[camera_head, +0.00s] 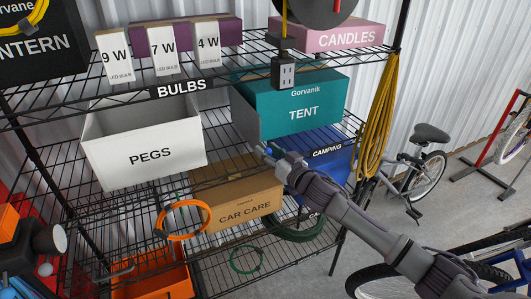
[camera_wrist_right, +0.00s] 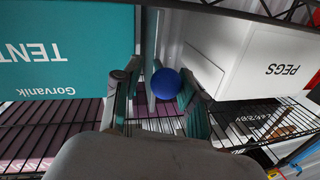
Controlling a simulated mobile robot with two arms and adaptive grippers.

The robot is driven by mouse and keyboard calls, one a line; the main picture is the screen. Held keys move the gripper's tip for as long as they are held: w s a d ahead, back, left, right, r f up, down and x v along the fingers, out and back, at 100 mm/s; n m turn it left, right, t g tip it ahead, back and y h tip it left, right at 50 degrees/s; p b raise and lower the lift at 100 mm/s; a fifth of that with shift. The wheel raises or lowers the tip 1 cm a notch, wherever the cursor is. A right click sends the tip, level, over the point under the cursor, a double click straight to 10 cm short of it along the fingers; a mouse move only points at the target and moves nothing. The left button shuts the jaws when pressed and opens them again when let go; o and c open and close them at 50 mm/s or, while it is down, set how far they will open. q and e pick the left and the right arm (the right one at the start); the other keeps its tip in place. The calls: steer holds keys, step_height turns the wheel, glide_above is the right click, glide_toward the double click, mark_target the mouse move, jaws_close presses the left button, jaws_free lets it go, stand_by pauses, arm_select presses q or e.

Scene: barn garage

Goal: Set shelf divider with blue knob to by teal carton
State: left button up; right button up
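The teal TENT carton (camera_head: 300,103) stands on the middle shelf; it also shows at the left in the right wrist view (camera_wrist_right: 65,50). The grey shelf divider (camera_head: 245,117) stands upright close along the carton's left side in the head view. Its blue knob (camera_wrist_right: 166,83) faces the shelf front. My right gripper (camera_head: 274,156) is at the knob. In the wrist view my right gripper (camera_wrist_right: 160,88) has its fingers open on either side of the knob, with a gap at the left finger. My left gripper is not in view.
A white PEGS bin (camera_head: 143,148) stands left of the divider, with a gap between them. Below are a CAR CARE box (camera_head: 237,205) and a blue CAMPING box (camera_head: 327,148). The wire shelf above (camera_head: 200,80) is close overhead. A yellow cord (camera_head: 376,120) hangs at the right.

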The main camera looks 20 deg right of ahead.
steer(key=shift+o, duration=0.6)
steer(key=shift+d, duration=0.15)
steer(key=shift+s, duration=0.1)
steer(key=shift+s, duration=0.1)
steer(key=v, duration=1.1)
steer(key=shift+s, duration=0.4)
steer(key=shift+d+f, duration=0.15)
